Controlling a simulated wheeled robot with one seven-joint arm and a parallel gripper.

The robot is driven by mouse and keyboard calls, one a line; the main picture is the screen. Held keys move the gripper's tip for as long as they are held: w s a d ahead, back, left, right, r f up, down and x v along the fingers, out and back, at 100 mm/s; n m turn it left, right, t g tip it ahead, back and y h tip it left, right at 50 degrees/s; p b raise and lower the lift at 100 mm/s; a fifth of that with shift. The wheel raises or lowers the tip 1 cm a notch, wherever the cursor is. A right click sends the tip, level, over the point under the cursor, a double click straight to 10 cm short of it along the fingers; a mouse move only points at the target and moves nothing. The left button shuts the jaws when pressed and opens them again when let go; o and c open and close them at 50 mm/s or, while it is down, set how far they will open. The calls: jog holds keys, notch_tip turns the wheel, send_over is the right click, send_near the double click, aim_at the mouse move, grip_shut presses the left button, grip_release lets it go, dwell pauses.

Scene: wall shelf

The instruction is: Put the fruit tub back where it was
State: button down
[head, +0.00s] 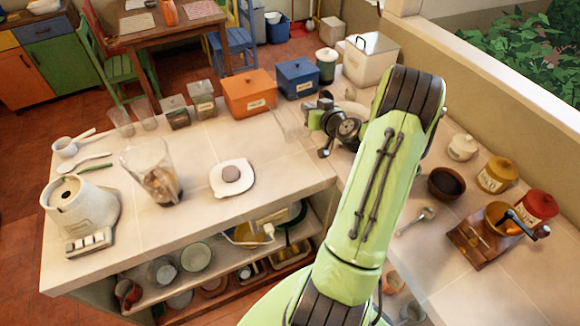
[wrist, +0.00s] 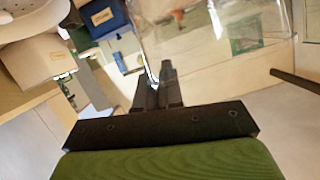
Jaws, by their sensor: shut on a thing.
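My gripper (wrist: 157,82) is shut on the edge of a clear, see-through tub (wrist: 205,38) in the wrist view. The tub fills the upper right of that view and I cannot read a label or make out fruit in it. In the head view the same clear tub (head: 291,125) shows faintly beside my gripper (head: 308,122), above the counter near the inner corner. My arm hides part of the counter behind it. I cannot tell whether the tub touches the counter.
An orange box (head: 249,93), a blue box (head: 297,79) and two small clear canisters (head: 202,100) line the counter's far edge. A clear blender jug (head: 155,172), a white scale (head: 232,181) and a white blender base (head: 80,212) stand nearer. Bare counter lies between the scale and boxes.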

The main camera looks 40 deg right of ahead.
jog(key=f+b, duration=0.2)
jog(key=f, duration=0.3)
jog(key=f+b, duration=0.2)
jog(key=f, duration=0.4)
jog(key=f+b, duration=0.2)
jog(key=f, duration=0.4)
jog(key=shift+w+f, duration=0.1)
jog(key=shift+w, duration=0.15)
jog(key=shift+f+b, duration=0.15)
jog(key=shift+b, duration=0.4)
jog(key=c, duration=1.3)
grip_release()
